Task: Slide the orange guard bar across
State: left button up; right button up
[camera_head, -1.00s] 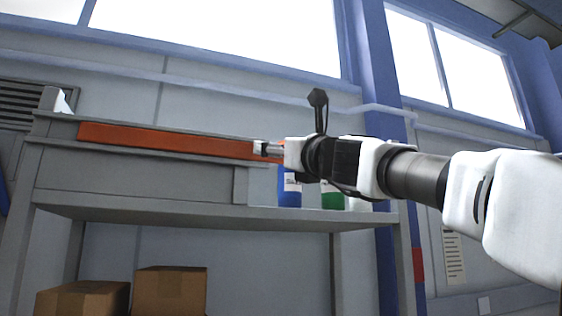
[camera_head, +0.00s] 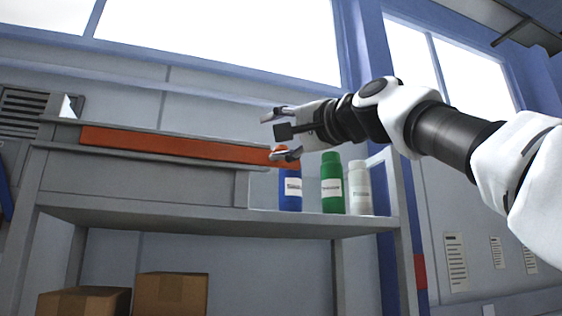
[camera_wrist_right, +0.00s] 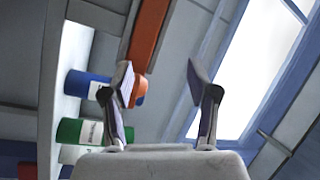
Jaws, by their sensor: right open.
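The orange guard bar (camera_head: 175,144) lies lengthwise in a grey rail channel (camera_head: 60,131) on top of the bench, in the head view. Its right end is near my right gripper's lower finger. My right gripper (camera_head: 281,132) is open and empty just right of and above that end. The right wrist view shows the bar (camera_wrist_right: 149,28) above the left finger of my right gripper (camera_wrist_right: 160,85), with nothing between the fingers. I cannot tell whether the lower finger touches the bar. My left gripper is not in view.
A blue bottle (camera_head: 290,190) with an orange cap, a green bottle (camera_head: 332,183) and a white bottle (camera_head: 360,188) stand on the grey bench (camera_head: 200,213) below my right gripper. Cardboard boxes (camera_head: 170,293) sit underneath. The wall and windows are behind.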

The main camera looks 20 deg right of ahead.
aim_at(287, 149)
jog(key=s+d+n+h, duration=0.2)
jog(key=d+n+h, duration=0.25)
jog(key=n, duration=0.35)
jog(key=p+x, duration=0.4)
jog(key=x, duration=0.1)
jog(key=p+x, duration=0.2)
jog(key=shift+w+a+f+p, duration=0.1)
jog(key=shift+w+f+p, duration=0.05)
jog(key=shift+f+p, duration=0.2)
jog(key=shift+w+f, duration=0.1)
jog(key=shift+w, duration=0.05)
jog(key=shift+f, duration=0.15)
jog(key=shift+f, duration=0.1)
grip_shut()
